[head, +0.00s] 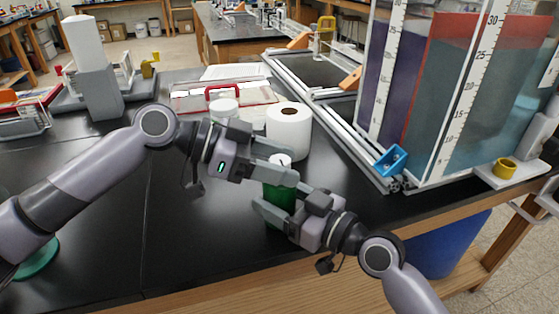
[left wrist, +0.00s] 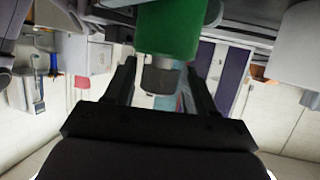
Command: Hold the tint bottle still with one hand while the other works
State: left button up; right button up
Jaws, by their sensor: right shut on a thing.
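The green tint bottle (head: 279,196) stands upright on the black bench in the head view, with a pale cap (head: 279,159) on top. My right gripper (head: 274,208) is shut on the bottle's body, its fingers hiding part of it. My left gripper (head: 284,164) is at the bottle's top, its fingers open on either side of the cap. In the left wrist view the green bottle (left wrist: 170,28) hangs in from the top, and its cap (left wrist: 161,76), dark there, sits between the left gripper's fingers (left wrist: 162,88), with small gaps showing.
A white paper roll (head: 290,128) stands just behind the bottle. A tray with a red handle (head: 222,92) lies further back. A large ruled tank (head: 462,95) on a metal frame stands at right.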

pick_arm(q)
jog(key=shift+r, duration=0.1)
jog(key=v, duration=1.2)
pick_arm(e)
jog(key=o, duration=1.2)
jog(key=shift+o, duration=0.2)
